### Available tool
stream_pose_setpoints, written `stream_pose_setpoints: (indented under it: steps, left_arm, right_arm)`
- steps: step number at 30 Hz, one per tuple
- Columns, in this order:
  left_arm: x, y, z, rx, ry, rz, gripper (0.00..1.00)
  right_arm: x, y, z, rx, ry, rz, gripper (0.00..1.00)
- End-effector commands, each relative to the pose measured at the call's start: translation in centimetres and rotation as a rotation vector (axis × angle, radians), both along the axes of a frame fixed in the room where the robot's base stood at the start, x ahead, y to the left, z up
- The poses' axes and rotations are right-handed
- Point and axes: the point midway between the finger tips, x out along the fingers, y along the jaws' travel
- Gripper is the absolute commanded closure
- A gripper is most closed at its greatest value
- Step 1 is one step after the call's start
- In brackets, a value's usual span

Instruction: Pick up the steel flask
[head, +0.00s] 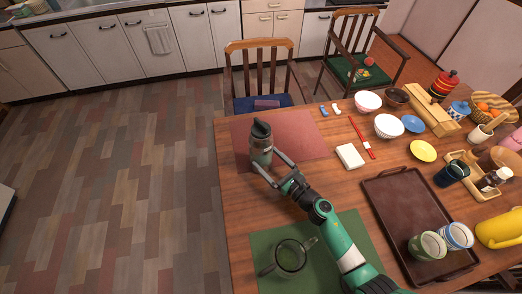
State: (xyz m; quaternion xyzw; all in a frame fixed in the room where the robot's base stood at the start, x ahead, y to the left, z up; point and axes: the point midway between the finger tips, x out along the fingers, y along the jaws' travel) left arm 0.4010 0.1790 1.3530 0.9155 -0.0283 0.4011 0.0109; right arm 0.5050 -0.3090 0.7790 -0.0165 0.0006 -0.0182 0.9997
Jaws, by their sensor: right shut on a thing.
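The steel flask (260,148) is a grey-green bottle with a dark lid. It is upright at the left part of the red placemat (305,136) on the wooden table. My right gripper (266,162) reaches in from the lower right and is shut on the flask's lower body, one finger on each side. I cannot tell whether the flask's base touches the placemat. My left gripper is not in view.
A glass pitcher (290,257) stands on a green placemat (262,243) near the front. A brown tray (398,215) with cups lies to the right. Bowls, a white cloth (350,156) and a red utensil (362,138) lie further back. A chair (262,65) stands behind the table.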

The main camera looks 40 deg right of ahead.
Motion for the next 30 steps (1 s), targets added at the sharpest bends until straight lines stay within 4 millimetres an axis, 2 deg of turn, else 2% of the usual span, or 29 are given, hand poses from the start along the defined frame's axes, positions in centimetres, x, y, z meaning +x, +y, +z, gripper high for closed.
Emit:
stream_pose_setpoints:
  steps: [17,26,30]
  left_arm:
    - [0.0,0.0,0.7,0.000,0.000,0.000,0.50]
    - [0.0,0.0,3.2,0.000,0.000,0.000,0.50]
    - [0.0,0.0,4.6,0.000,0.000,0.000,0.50]
  right_arm:
    - [0.1,0.0,1.1,-0.001,-0.006,0.001,1.00]
    - [0.1,0.0,3.9,-0.003,-0.006,0.000,1.00]
    - [-0.6,1.0,5.2,-0.001,-0.005,0.003,1.00]
